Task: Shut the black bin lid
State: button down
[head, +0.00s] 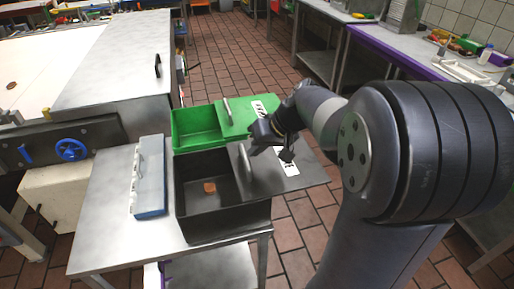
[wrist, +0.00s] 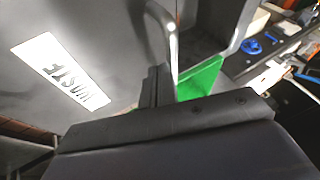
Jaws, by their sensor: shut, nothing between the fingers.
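The black bin (head: 222,222) stands on a steel table in the head view. Its left part is uncovered, and a brown piece (head: 210,187) lies inside. The black lid (head: 305,177) covers only the right end and juts out past the bin's right side. It has a white label and an upright pale handle (head: 245,162); the label (wrist: 62,68) reads WASTE in the wrist view. My gripper (head: 287,155) is shut and empty above the lid, to the right of the handle. In the wrist view its fingertips (wrist: 158,72) are near the handle (wrist: 171,42); contact is unclear.
A green bin (head: 194,128) with a partly slid green lid (head: 250,113) stands just behind the black one. A narrow blue-grey tray (head: 150,178) lies to the left on the steel table (head: 110,215). Open tiled floor lies beyond the tables.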

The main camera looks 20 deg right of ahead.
jog(key=a, duration=1.6)
jog(key=shift+a, duration=0.3)
jog(key=shift+r, duration=0.1)
